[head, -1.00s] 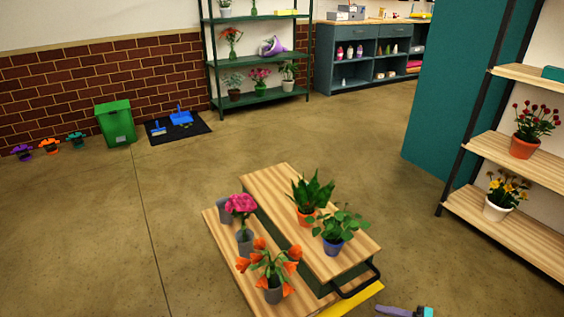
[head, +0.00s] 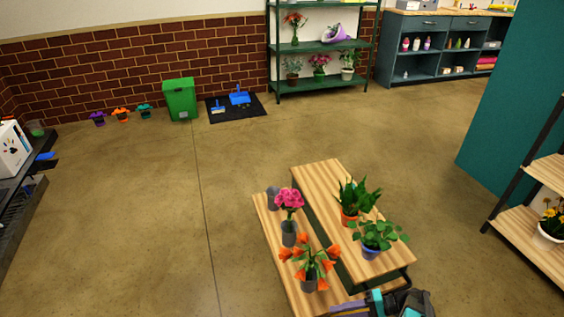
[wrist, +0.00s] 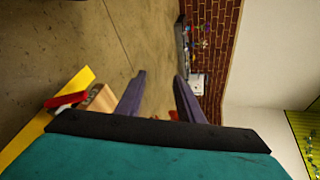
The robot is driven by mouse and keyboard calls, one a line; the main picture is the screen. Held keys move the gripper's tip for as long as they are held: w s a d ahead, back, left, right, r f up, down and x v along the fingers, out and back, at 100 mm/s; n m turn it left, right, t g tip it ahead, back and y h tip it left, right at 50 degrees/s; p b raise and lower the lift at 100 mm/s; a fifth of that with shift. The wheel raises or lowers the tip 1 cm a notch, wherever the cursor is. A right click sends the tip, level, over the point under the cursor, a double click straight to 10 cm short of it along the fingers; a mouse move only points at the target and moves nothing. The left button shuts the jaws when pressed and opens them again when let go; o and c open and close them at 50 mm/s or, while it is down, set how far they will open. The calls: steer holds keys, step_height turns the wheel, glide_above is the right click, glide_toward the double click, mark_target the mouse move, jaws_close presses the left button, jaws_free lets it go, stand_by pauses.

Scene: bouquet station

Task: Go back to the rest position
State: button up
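My gripper (wrist: 159,76) shows in the wrist view with its two dark purple fingers apart and nothing between them. In the head view, part of my gripper (head: 350,305) shows at the bottom edge, by the near end of the wooden two-level stand (head: 332,180). The stand holds a pink flower pot (head: 288,205), an orange flower pot (head: 309,270), a spiky green plant (head: 356,199) and a leafy plant in a blue pot (head: 378,238).
A green bin (head: 180,100) and a black mat (head: 252,112) with blue dustpan lie by the brick wall. A green shelf (head: 320,83) stands at the back. A wooden shelf (head: 530,225) is at right. A white box (head: 10,150) is at left. The middle floor is open.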

steer(key=s+a+r+n+g+h+p, duration=0.45)
steer(key=s+a+g+h+p, duration=0.25)
steer(key=s+a+p, duration=0.45)
steer(key=s+d+f+m+t+h+p, duration=0.1)
steer(key=s+d+h, duration=0.2)
steer(key=d+h, duration=0.4)
steer(key=shift+d+f+t, duration=0.2)
steer(key=shift+d+t, duration=0.1)
steer(key=shift+d, duration=0.45)
steer(key=shift+s+a+m, duration=0.1)
steer(key=shift+s+m, duration=0.05)
steer(key=shift+m, duration=0.1)
stand_by(0.7)
